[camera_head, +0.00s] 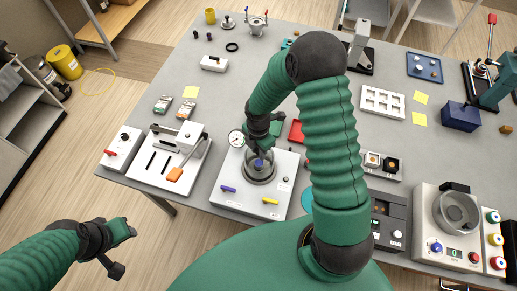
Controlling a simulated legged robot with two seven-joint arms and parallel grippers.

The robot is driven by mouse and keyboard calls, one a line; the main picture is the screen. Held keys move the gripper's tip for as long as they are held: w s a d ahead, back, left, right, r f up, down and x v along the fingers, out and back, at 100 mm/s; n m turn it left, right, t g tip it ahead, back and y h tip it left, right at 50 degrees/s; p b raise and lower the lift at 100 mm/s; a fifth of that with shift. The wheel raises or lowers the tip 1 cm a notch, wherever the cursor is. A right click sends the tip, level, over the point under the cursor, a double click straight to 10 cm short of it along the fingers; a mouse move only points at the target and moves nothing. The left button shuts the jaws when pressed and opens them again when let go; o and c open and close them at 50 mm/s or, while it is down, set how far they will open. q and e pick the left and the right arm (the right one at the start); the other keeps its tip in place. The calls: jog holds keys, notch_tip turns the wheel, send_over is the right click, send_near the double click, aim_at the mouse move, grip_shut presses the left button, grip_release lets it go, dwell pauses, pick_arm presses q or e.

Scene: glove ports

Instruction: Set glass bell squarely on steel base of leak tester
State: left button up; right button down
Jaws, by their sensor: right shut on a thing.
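The leak tester (218,199) is a pale box near the table's front edge, with a round gauge, a blue lever and a yellow lever. The clear glass bell (259,179) is over the round steel base on its top. My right gripper (259,157) points down and is shut on the bell's blue knob. I cannot tell whether the bell's rim touches the base or sits square, as the glass and gripper hide the base. My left gripper (122,252) is open and empty, off the table at the lower left.
The table (205,105) behind the tester has free room.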

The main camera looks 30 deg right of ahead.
jog(key=shift+f+b, duration=0.7)
jog(key=shift+f, duration=0.35)
jog(key=c, duration=1)
grip_release()
jog(key=shift+r, duration=0.1)
notch_tip(320, 180, up, 17)
jog(key=b, duration=0.3)
jog(key=shift+a+f, duration=0.1)
jog(key=shift+f, duration=0.1)
